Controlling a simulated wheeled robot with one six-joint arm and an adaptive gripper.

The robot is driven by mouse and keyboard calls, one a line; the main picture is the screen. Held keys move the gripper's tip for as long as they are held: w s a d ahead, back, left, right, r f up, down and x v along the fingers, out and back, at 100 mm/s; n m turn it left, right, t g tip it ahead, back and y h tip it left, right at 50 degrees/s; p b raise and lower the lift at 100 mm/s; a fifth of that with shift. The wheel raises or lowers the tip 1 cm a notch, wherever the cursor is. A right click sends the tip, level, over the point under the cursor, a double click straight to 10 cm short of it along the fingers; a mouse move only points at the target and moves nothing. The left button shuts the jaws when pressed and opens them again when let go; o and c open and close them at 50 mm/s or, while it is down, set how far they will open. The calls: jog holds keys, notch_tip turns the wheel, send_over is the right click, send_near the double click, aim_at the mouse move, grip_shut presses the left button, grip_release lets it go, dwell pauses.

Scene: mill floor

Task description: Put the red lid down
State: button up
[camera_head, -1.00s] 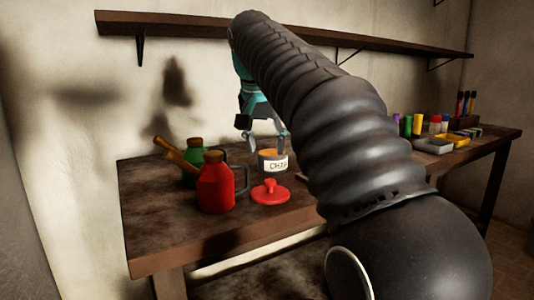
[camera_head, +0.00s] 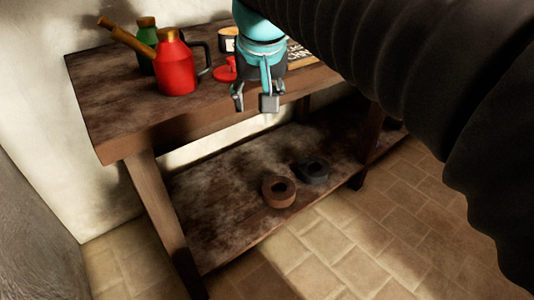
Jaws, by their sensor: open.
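The red lid (camera_head: 225,71) lies on the wooden table (camera_head: 125,105), knob up, beside the white-labelled pot (camera_head: 228,41). My gripper (camera_head: 254,104) is open and empty, pointing down. In the picture it is in front of the table's front edge, to the right of and lower than the lid. My gripper and wrist hide the right part of the lid and part of the pot.
A red can (camera_head: 176,68) and a green can (camera_head: 147,36) stand left of the lid. A dark sign or book (camera_head: 299,54) lies at the right. Two rolls, one brown (camera_head: 279,191) and one dark (camera_head: 311,171), lie on the lower shelf (camera_head: 220,210). Tiled floor is clear in front.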

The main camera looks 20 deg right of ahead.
jog(key=s+f+n, duration=0.2)
jog(key=s+f, duration=1)
jog(key=f, duration=0.4)
jog(key=shift+s+f+t+y, duration=0.15)
jog(key=shift+f+t+y, duration=0.15)
jog(key=shift+y, duration=0.1)
